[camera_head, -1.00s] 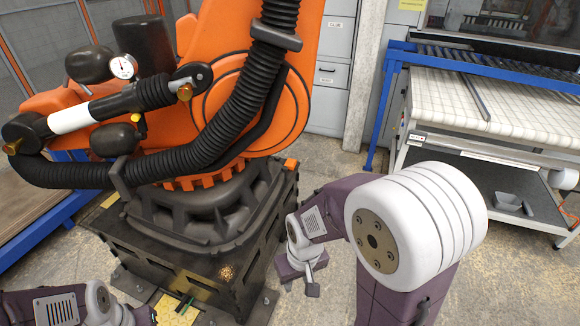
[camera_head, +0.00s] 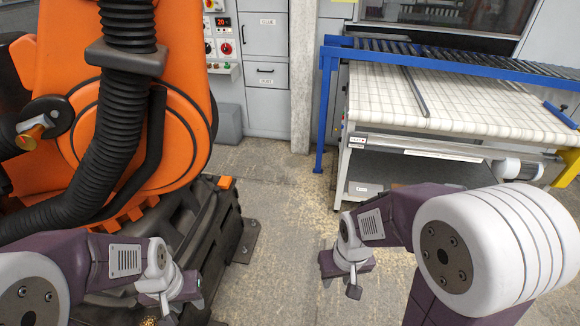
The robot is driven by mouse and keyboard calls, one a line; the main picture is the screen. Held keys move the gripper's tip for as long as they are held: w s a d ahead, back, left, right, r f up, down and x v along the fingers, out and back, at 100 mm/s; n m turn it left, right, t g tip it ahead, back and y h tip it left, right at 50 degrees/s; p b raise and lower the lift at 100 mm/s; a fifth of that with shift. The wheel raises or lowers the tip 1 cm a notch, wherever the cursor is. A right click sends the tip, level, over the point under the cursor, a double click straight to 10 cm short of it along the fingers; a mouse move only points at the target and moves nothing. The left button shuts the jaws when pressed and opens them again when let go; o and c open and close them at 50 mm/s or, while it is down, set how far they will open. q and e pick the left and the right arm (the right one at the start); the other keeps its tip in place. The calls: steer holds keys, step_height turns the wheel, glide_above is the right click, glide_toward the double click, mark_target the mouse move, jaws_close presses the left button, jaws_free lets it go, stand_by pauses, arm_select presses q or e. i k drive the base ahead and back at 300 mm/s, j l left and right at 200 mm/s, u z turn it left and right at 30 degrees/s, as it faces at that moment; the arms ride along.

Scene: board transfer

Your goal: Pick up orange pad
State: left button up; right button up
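No orange pad can be made out for certain. A small orange block (camera_head: 226,182) shows at the corner of the big orange machine's dark base; I cannot tell whether it is a loose pad or part of the machine. My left gripper (camera_head: 180,305) is low at the left, in front of the dark base, partly cut off by the bottom edge. My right gripper (camera_head: 342,275) hangs over the concrete floor, right of the base and apart from everything. Neither gripper's fingers show clearly, and I see nothing held.
The large orange machine (camera_head: 180,110) with thick black hoses fills the left. A worktable (camera_head: 460,100) with a checked white top and blue rail stands at the right back. Grey cabinets (camera_head: 268,100) line the back. The floor (camera_head: 285,200) between is clear.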

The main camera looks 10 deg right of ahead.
mark_target(225, 182)
steer(key=i+l+z, duration=0.2)
steer(key=i, duration=0.25)
steer(key=i+l+z, duration=0.2)
steer(key=i+l, duration=0.15)
steer(key=i, duration=0.15)
steer(key=i+l+z, duration=0.2)
steer(key=i, duration=0.3)
steer(key=i+u, duration=0.25)
steer(key=u, duration=0.15)
steer(key=i+l+u, duration=0.1)
steer(key=i+u, duration=0.15)
steer(key=u, duration=0.15)
steer(key=i+l+u, duration=0.15)
steer(key=u, duration=0.25)
steer(key=i+l+u, duration=0.25)
steer(key=u, duration=0.15)
steer(key=i+l+u, duration=0.15)
steer(key=u, duration=0.35)
steer(key=i+l+u, duration=0.25)
steer(key=u, duration=0.25)
steer(key=i+l+u, duration=0.1)
steer(key=l+u, duration=0.2)
steer(key=u, duration=0.2)
steer(key=i+l+u, duration=0.1)
steer(key=l+u, duration=0.6)
steer(key=u, duration=0.25)
steer(key=l+u, duration=0.35)
steer(key=u, duration=0.15)
